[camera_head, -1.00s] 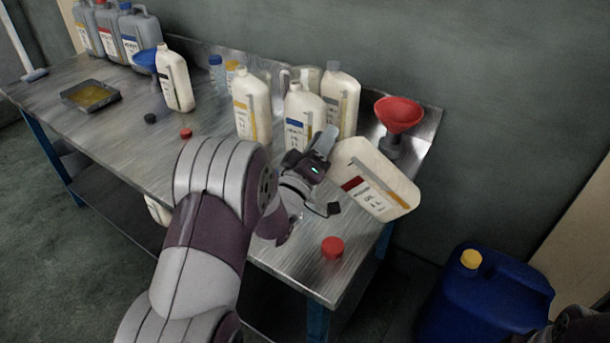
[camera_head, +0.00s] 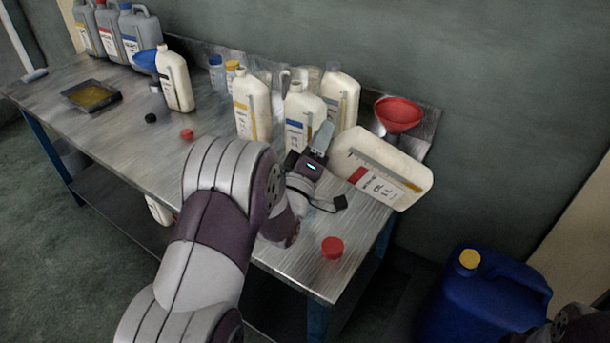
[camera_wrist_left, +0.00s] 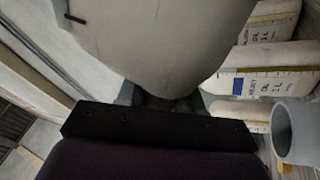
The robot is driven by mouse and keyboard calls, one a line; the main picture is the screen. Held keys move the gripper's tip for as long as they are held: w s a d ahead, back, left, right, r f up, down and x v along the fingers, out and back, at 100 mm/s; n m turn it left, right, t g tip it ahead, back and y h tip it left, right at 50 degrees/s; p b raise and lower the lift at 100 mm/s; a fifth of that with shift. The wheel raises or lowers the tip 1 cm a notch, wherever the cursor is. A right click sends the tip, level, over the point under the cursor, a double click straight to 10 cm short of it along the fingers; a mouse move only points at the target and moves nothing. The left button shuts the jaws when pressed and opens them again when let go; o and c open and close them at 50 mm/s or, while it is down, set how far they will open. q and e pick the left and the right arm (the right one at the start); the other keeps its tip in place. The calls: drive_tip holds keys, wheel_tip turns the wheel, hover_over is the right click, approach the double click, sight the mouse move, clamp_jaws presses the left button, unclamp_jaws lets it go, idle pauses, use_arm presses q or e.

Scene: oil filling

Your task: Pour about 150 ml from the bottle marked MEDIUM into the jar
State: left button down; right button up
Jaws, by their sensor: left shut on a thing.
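My left gripper (camera_head: 322,160) is shut on a cream bottle (camera_head: 385,165) with a red-banded label, whose small print I cannot read. The bottle is tipped well over above the right end of the table, its base toward the right; its mouth is hidden near the gripper. In the left wrist view the held bottle (camera_wrist_left: 165,35) fills the top middle. A grey open cylinder (camera_wrist_left: 296,132) shows at the right there; I cannot tell whether it is the jar. A clear vessel (camera_head: 308,76) stands partly hidden behind the bottles.
Upright cream bottles, one blue-labelled (camera_head: 304,118) and one yellow-labelled (camera_head: 251,110), stand close behind the gripper. A red funnel (camera_head: 398,115) stands at the back right. Red caps (camera_head: 332,248) lie on the table (camera_head: 300,275). A blue canister (camera_head: 490,300) is on the floor.

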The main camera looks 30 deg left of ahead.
use_arm(q)
drive_tip(key=shift+a+f+n+y+b, duration=0.1)
drive_tip(key=shift+f+n+y+b, duration=0.25)
drive_tip(key=shift+n, duration=0.3)
drive_tip(key=shift+f+n+y+b, duration=0.1)
drive_tip(key=shift+f+n+y, duration=0.15)
drive_tip(key=shift+n+y, duration=0.3)
idle(0.7)
drive_tip(key=shift+s+a+r+n+y+b, duration=0.1)
drive_tip(key=shift+a+n+y+b, duration=0.2)
drive_tip(key=shift+n, duration=0.55)
drive_tip(key=shift+s+a+n+y+b, duration=0.15)
drive_tip(key=shift+a+n+y, duration=0.15)
drive_tip(key=shift+n, duration=0.55)
idle(4.2)
